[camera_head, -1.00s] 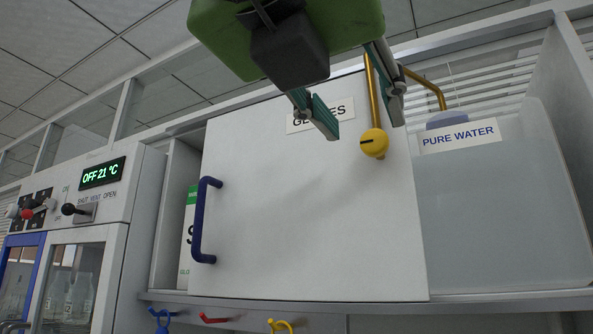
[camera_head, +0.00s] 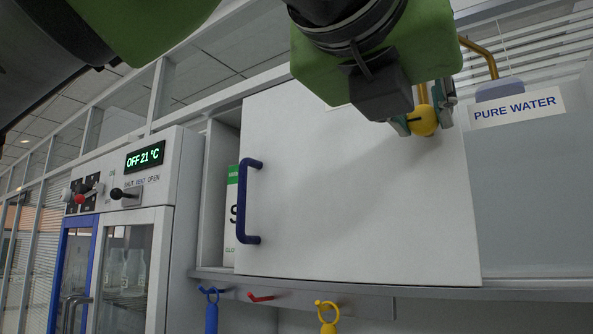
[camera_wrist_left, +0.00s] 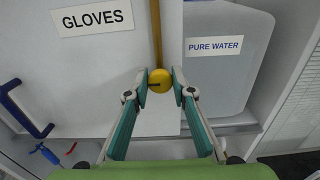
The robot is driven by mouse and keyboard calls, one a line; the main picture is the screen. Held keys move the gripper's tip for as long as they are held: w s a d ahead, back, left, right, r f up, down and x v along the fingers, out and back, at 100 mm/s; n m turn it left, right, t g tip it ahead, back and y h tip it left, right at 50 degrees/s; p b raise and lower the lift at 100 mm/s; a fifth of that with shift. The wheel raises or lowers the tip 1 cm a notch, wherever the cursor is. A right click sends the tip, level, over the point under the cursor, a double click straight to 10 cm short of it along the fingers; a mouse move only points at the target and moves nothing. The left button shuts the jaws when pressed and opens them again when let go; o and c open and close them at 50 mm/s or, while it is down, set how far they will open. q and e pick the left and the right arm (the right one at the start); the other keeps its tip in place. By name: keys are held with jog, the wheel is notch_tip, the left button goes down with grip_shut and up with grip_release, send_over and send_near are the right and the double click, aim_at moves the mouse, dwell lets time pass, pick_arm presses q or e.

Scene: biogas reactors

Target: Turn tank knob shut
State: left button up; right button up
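The tank knob (camera_head: 425,121) is a round yellow knob at the lower end of a brass pipe, in front of the white cabinet door's right part. A dark mark on it points left; it also shows in the left wrist view (camera_wrist_left: 160,81). The pure water tank (camera_head: 530,190) is a translucent box right of the door. My left gripper (camera_head: 423,119) is open, with one fingertip on each side of the knob. In the left wrist view (camera_wrist_left: 161,77) narrow gaps seem to remain between fingertips and knob. My right gripper is not in view.
The cabinet door (camera_head: 350,200) with a blue handle (camera_head: 243,201) stands close behind the knob. A gloves label (camera_wrist_left: 91,17) is on it. Coloured hooks hang below the shelf edge (camera_head: 340,285). An oven with an "OFF 21 °C" display (camera_head: 145,156) stands left.

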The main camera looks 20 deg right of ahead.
pick_arm(q)
jog(key=shift+m, duration=0.3)
jog(key=m+b, duration=0.1)
jog(key=m, duration=0.7)
jog(key=shift+s, duration=0.1)
jog(key=m, duration=0.5)
jog(key=shift+d, duration=0.1)
jog(key=m+p, duration=0.1)
jog(key=m, duration=0.3)
jog(key=shift+f, duration=0.1)
dwell(0.4)
jog(key=shift+m, duration=0.3)
jog(key=o, duration=1.1)
